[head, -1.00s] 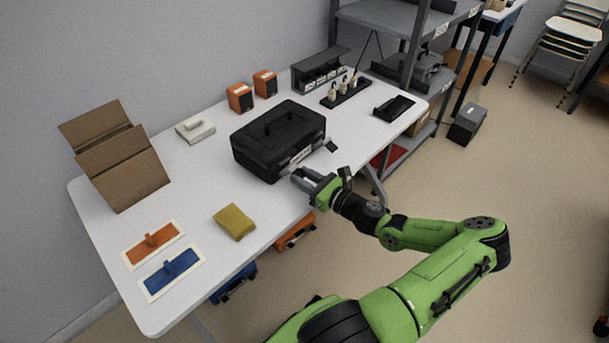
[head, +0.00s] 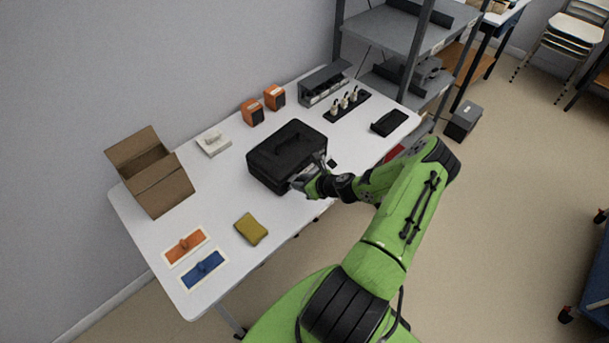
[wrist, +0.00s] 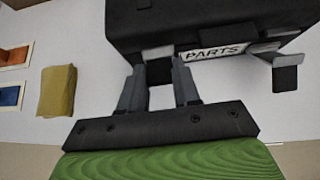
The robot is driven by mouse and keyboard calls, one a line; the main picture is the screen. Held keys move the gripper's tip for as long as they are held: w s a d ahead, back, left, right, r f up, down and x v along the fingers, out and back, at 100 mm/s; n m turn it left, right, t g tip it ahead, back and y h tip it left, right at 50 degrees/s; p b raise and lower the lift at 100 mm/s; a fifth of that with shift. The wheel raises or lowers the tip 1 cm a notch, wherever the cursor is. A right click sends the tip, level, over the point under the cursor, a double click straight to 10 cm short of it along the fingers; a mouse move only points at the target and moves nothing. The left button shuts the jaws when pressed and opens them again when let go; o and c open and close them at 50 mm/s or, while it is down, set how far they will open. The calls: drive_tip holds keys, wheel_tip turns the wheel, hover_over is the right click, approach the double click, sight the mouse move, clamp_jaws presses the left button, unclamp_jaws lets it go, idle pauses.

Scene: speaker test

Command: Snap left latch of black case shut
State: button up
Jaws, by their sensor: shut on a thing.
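The black case (head: 287,152) stands closed on the white table, and its front with the PARTS label (wrist: 214,51) fills the top of the wrist view. My gripper (head: 299,182) is at the case's front edge. In the wrist view its two fingers (wrist: 160,76) are on either side of the dark tab of the left latch (wrist: 158,53), shut on it. The fingers partly hide this latch, so I cannot tell its exact angle. The right latch (wrist: 285,78) sticks out from the case front, its dark tab hanging free.
An open cardboard box (head: 160,190), a light grey object (head: 213,143) and two orange boxes (head: 264,104) stand behind. A black tray (head: 389,122) lies to the right.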

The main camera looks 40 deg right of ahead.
drive_tip(key=shift+w+r+g+p, duration=0.3)
drive_tip(key=shift+g+p, duration=0.2)
drive_tip(key=shift+p, duration=0.2)
drive_tip(key=shift+f, duration=0.1)
drive_tip(key=o, duration=1.1)
drive_tip(key=shift+c, duration=0.2)
drive_tip(key=p+v, duration=0.1)
drive_tip(key=v, duration=1.4)
drive_tip(key=shift+r, duration=0.35)
drive_tip(key=shift+s+a, duration=0.15)
